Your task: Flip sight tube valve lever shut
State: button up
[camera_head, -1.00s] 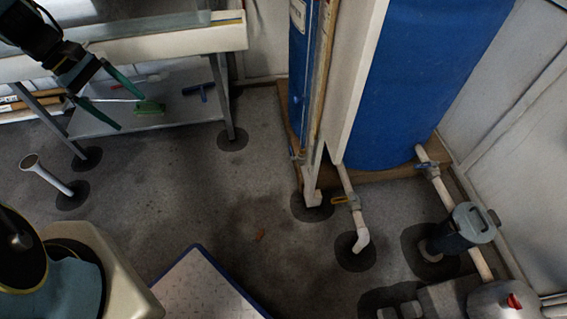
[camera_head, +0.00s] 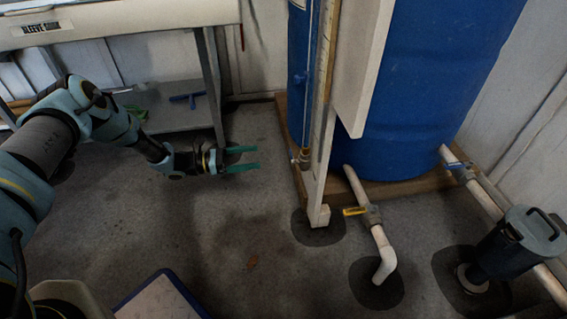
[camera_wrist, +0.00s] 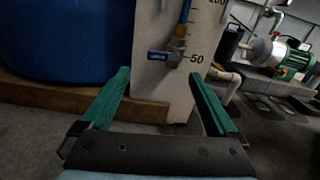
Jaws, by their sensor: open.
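The sight tube (camera_head: 311,80) runs upright along a narrow scale board in front of the blue tank. At its foot is a brass valve (camera_head: 303,157); its lever is too small to make out in the head view. In the wrist view, the valve's blue lever (camera_wrist: 160,55) sticks out sideways to the left, across the tube line, near the "50" mark. My gripper (camera_head: 258,157) is open and empty, left of the valve and apart from it. In the wrist view, its green fingers (camera_wrist: 158,73) point toward the board, with the lever beyond and between the tips.
The blue tank (camera_head: 430,90) stands on a wooden base (camera_head: 395,190). A white pipe with a yellow-handled valve (camera_head: 357,211) leaves it low at the front. A sink bench (camera_head: 120,22) stands at left. The wrist view shows a green motor (camera_wrist: 293,62).

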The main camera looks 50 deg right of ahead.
aim_at(291, 155)
jog(key=b+x, duration=0.2)
jog(key=x, duration=0.8)
jog(key=shift+s+d, duration=0.25)
jog(key=shift+d, duration=0.05)
